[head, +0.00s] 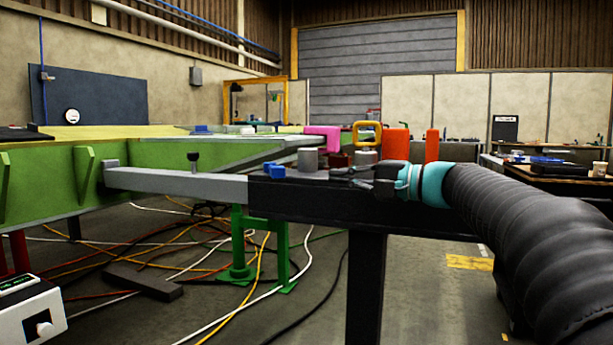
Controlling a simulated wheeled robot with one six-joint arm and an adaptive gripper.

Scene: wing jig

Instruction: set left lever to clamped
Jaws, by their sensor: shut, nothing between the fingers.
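A black jig beam (310,195) crosses the middle of the head view, with small parts standing on it. A pink block-like handle (322,138), a yellow loop handle (367,124), an orange-red upright piece (397,142) and a narrower orange one (432,146) rise there. I cannot tell for certain which of these is the left lever, nor its setting. My gripper (340,174) points left along the beam's near side, in front of a grey cylinder (308,158) and a dark red piece (338,160). It looks shut and empty. Whether it touches anything is unclear.
A grey bar (180,184) runs left from the beam to the green wing frame (40,185). A blue clamp-like part (273,170) sits on the beam. Cables (200,265) lie across the floor. A white box (30,310) stands at lower left.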

